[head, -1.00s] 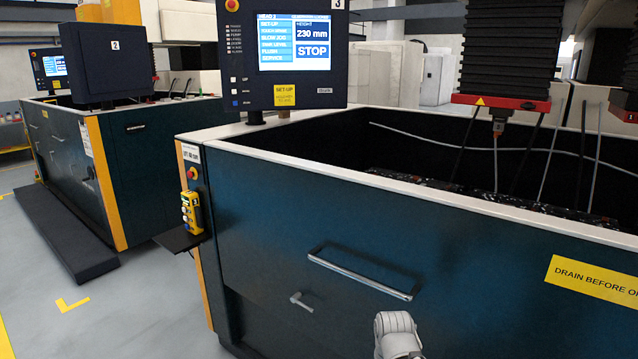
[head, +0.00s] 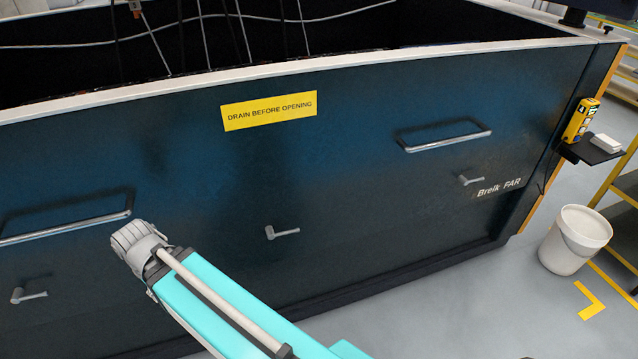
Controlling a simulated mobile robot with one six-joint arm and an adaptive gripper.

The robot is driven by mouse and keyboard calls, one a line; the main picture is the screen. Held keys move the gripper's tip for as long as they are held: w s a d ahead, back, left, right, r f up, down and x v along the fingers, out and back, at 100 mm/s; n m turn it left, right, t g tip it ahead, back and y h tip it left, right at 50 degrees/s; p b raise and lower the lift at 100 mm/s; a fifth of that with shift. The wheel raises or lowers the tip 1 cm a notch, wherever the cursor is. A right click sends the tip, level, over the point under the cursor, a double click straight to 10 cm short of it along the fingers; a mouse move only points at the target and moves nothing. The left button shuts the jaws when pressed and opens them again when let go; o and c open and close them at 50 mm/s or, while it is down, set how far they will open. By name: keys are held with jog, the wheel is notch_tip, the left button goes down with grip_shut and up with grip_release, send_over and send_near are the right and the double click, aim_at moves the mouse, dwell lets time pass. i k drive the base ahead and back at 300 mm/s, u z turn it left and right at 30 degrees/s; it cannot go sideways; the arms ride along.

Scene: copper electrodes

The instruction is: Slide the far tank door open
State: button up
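The tank's dark blue front (head: 360,190) fills the head view, with its panels shut. A long bar handle (head: 447,141) sits high on the right part, above the text "Brelk FAR" (head: 499,187). A second bar handle (head: 65,229) is on the left part. Small lever latches show near the text (head: 470,180), in the middle (head: 282,232) and at lower left (head: 28,296). I cannot make out a clear seam between the doors. My teal arm reaches up from the bottom to a grey joint in front of the left part; my gripper itself does not show.
A yellow "DRAIN BEFORE OPENING" sign (head: 268,110) is on the front. A white bucket (head: 574,240) stands on the floor at right. A small shelf (head: 590,150) holding a yellow control box (head: 580,119) juts out. Yellow racking (head: 622,190) borders the right. Grey floor between is clear.

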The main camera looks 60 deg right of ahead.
aim_at(339, 150)
jog(key=z, duration=1.7)
jog(key=k, duration=0.5)
jog(key=u, duration=0.5)
jog(key=i, duration=0.25)
